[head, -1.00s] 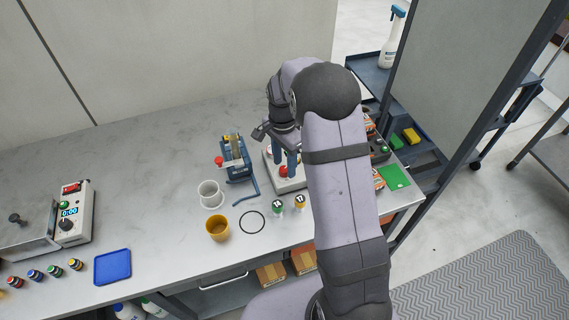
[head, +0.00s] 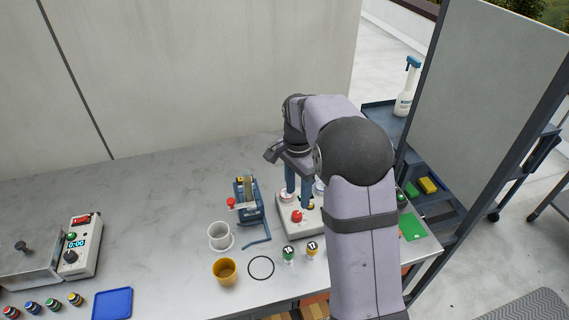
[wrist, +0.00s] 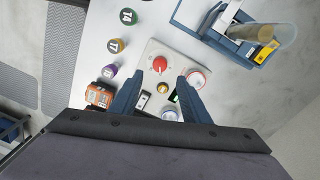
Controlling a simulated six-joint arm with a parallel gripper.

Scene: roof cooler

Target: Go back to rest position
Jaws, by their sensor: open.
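My gripper (head: 298,190) is open and empty, with its blue fingers pointing down above the control panel (head: 287,231) on the table. In the wrist view my gripper (wrist: 165,98) has its two fingers spread over the pale panel (wrist: 150,50). The panel's red button (wrist: 159,64) shows just beyond the fingertips, near the left one. My arm covers part of the right side of the table in the head view.
A blue device (head: 249,210) stands left of the panel. A white cup (head: 220,236), a yellow cup (head: 224,272) and two numbered vials (head: 289,253) stand nearby. A frame and a cart (head: 385,112) are at the right. The table's middle left is clear.

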